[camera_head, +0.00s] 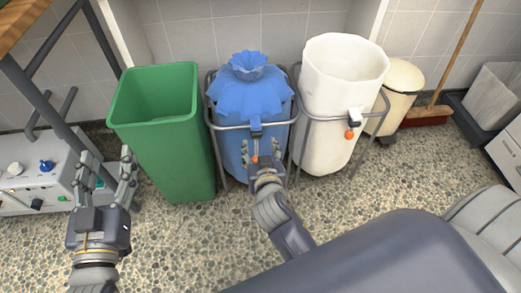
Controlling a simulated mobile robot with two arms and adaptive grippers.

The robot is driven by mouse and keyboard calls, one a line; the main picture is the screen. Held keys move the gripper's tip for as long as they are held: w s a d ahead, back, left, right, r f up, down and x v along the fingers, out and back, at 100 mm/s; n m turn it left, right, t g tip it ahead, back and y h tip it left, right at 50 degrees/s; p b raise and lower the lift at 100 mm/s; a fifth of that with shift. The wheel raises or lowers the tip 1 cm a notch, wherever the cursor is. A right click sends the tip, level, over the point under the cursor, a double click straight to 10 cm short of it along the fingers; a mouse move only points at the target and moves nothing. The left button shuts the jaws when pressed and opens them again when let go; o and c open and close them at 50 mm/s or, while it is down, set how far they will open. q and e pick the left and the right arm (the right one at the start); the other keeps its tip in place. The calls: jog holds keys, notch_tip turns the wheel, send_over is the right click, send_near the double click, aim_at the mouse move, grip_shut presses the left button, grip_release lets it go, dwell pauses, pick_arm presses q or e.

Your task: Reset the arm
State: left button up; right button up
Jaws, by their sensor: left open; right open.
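My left gripper (106,160) is at the left, in front of a white control box and left of the green bin (165,140). Its two fingers stand apart, pointing up, with nothing between them. My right gripper (262,155) is in front of the blue bag (248,95) in a metal-framed stand, hiding part of the bag's front. Its fingers are small here and look apart; I cannot tell whether they touch the bag. The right arm reaches up from the lower right.
A white bag (340,85) in a second stand (296,135) is right of the blue one. Beyond it are a cream bin (397,95), a broom (430,108) and a grey container (497,98). The control box (40,170) sits at left. Bare pebbled floor (180,245) lies in front.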

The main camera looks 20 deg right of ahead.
jog(key=shift+s+r, duration=0.1)
jog(key=shift+s, duration=0.1)
dwell(0.5)
